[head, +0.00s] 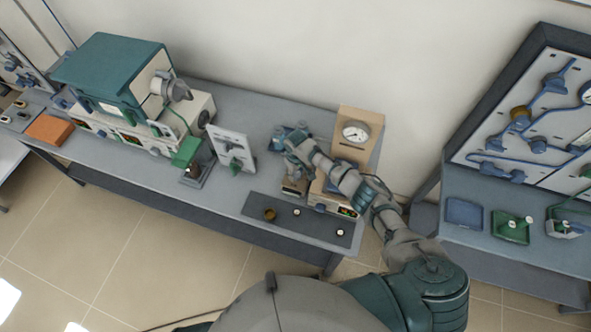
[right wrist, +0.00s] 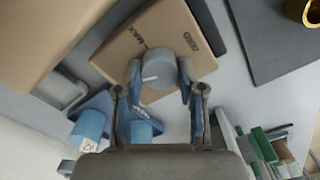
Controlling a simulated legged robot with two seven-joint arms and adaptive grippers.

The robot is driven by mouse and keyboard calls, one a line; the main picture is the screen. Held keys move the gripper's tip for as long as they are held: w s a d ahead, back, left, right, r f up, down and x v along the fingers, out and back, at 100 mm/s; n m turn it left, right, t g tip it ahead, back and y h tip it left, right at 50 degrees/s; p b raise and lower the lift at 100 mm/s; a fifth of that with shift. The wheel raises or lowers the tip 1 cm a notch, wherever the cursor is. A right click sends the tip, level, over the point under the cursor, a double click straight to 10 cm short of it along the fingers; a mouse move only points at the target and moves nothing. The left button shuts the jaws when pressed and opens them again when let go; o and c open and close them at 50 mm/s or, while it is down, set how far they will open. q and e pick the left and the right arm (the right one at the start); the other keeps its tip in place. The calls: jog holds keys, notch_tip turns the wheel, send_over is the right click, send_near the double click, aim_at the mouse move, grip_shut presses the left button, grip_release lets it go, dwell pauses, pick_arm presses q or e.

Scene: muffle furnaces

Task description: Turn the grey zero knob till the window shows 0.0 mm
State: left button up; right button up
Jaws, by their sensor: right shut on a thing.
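The grey zero knob (right wrist: 160,62) shows in the right wrist view as a round cap with a white pointer line, on a tan box face (right wrist: 125,50) with dark printed lettering, partly legible as MAX. My right gripper (right wrist: 159,74) is shut on the knob, one blue finger on each side. In the head view my right gripper (head: 292,146) is at the tan instruments on the bench and hides the knob. The window's reading cannot be made out in either view. My left gripper is not in view.
A tan stand with a round dial (head: 356,131) is close behind my right arm. A dark mat (head: 262,203) with small parts lies at the bench's front edge. A white panel (head: 232,148) and a teal furnace (head: 112,70) stand to the left. Blue cylinders (right wrist: 90,122) are near the gripper.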

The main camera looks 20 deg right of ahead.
aim_at(297, 174)
jog(key=shift+s+d+f+m+p, duration=0.1)
jog(key=shift+s+m+p, duration=0.1)
jog(key=shift+m+p, duration=0.3)
jog(key=o, duration=1.1)
jog(key=shift+o, duration=0.2)
jog(key=shift+w, duration=0.1)
notch_tip(297, 174, up, 12)
